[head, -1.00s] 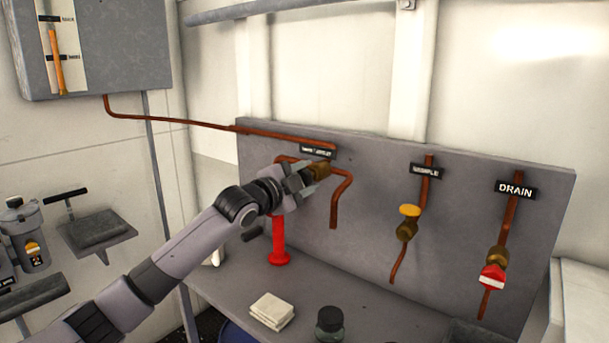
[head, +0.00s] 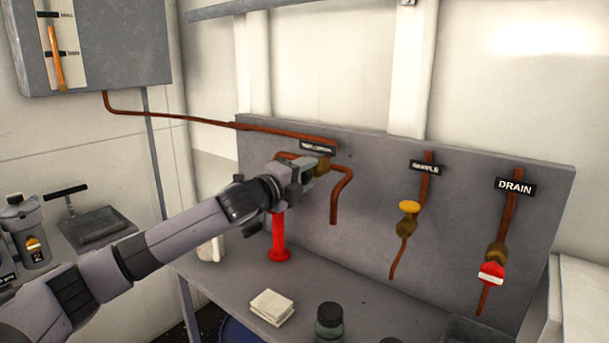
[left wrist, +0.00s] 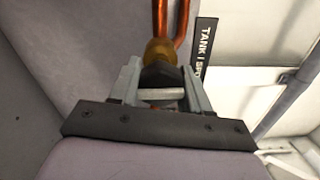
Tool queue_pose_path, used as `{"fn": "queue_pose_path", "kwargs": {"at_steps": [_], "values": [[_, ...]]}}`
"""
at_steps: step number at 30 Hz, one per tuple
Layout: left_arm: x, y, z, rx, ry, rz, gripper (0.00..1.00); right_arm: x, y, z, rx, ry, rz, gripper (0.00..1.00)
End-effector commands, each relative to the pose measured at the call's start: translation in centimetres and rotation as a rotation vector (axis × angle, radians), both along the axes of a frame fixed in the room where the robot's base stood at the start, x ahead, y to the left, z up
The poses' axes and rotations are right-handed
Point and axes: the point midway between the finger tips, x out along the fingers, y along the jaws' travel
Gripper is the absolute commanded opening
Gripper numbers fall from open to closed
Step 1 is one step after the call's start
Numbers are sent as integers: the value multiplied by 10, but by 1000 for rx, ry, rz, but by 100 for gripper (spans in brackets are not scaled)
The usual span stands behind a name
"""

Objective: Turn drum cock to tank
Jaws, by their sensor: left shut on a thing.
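The drum cock has a brass body (head: 321,166) on copper pipes, under a dark label plate (head: 317,147) on the grey panel. In the left wrist view the brass body (left wrist: 160,51) sits just past my fingertips, and the plate (left wrist: 207,50) reads TANK and more that is cut off. My left gripper (head: 303,176) is at the cock, shut on its dark handle (left wrist: 160,74), which shows between the fingers in the left wrist view. The fingers hide most of the handle in the head view. My right gripper is not in view.
To the right are the sample cock (head: 409,208) with a yellow handle and the drain cock (head: 492,272) with a red handle. A red upright piece (head: 278,240) stands below my gripper. Folded cloths (head: 272,307) and a dark-lidded jar (head: 330,320) are on the bench.

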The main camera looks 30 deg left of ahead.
Motion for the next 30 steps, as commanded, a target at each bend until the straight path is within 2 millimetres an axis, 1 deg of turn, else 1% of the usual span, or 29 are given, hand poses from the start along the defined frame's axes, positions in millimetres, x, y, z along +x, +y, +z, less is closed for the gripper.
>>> {"fn": "queue_pose_path", "kwargs": {"at_steps": [1, 15, 16, 17, 18, 26, 30], "values": [[0, -2, -3, 7, 3, -4, 16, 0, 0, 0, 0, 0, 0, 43], [0, -3, -3, 15, 3, -6, 16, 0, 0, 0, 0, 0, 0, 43], [0, -3, -3, 14, 3, -6, 57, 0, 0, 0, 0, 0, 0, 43], [0, -3, -3, 14, 3, -6, 66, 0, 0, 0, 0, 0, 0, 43], [0, -3, -3, 14, 3, -5, 72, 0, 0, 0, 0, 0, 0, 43], [0, -1, -1, 15, 0, -3, 72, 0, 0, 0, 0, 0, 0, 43], [-6, 0, -3, 15, 1, -2, 72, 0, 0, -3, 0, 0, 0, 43]]}}
